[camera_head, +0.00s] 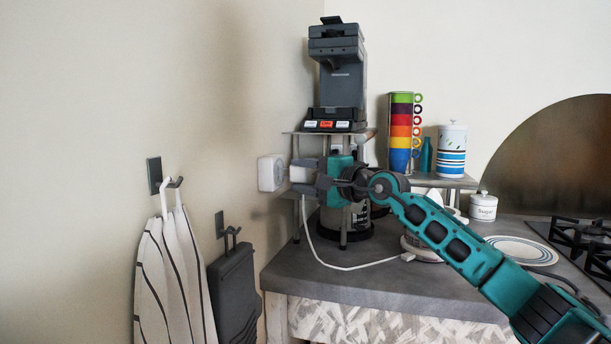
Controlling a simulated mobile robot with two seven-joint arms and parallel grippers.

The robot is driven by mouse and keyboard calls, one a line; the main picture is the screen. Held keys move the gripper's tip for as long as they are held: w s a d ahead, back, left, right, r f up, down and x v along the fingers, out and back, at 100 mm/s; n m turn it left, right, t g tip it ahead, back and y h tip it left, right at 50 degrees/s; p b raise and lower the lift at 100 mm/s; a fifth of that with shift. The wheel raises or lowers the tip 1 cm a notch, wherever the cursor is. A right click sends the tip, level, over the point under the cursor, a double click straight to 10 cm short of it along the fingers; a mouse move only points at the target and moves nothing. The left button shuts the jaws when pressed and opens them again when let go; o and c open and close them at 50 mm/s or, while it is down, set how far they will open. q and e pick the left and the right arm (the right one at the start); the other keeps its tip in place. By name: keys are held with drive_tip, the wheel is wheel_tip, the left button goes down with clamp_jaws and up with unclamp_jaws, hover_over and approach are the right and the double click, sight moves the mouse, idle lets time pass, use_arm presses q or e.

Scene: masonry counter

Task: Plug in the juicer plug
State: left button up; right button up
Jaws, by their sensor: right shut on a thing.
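My right gripper (308,176) comes in from the right and is shut on the light grey plug (299,174). The plug is held level, its front facing left towards the wall. The white wall socket (271,173) is on the left wall, just left of the plug at about the same height. I cannot tell whether plug and socket touch. A white cord (313,246) hangs from the plug and runs over the counter to the juicer (426,250), which is partly hidden behind my right arm. My left gripper is not in view.
A small shelf (455,182) holds stacked coloured mugs (402,130) and a striped canister (452,150). A dark grey machine (338,70) stands on the raised shelf behind my gripper. A sugar jar (483,207), plate (520,249) and hob (585,240) are at right. A striped cloth (172,270) hangs left.

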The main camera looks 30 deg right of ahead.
drive_tip(key=shift+w+a+p, duration=0.45)
drive_tip(key=shift+w+a, duration=0.05)
drive_tip(key=shift+w, duration=0.1)
drive_tip(key=shift+w+a+r+p, duration=0.1)
drive_tip(key=shift+w+a+p, duration=0.2)
drive_tip(key=shift+w+a, duration=0.05)
idle(0.3)
drive_tip(key=o, duration=1.1)
drive_tip(key=b+v, duration=0.3)
drive_tip(key=v, duration=0.9)
drive_tip(key=shift+s+b, duration=0.3)
drive_tip(key=shift+s, duration=0.1)
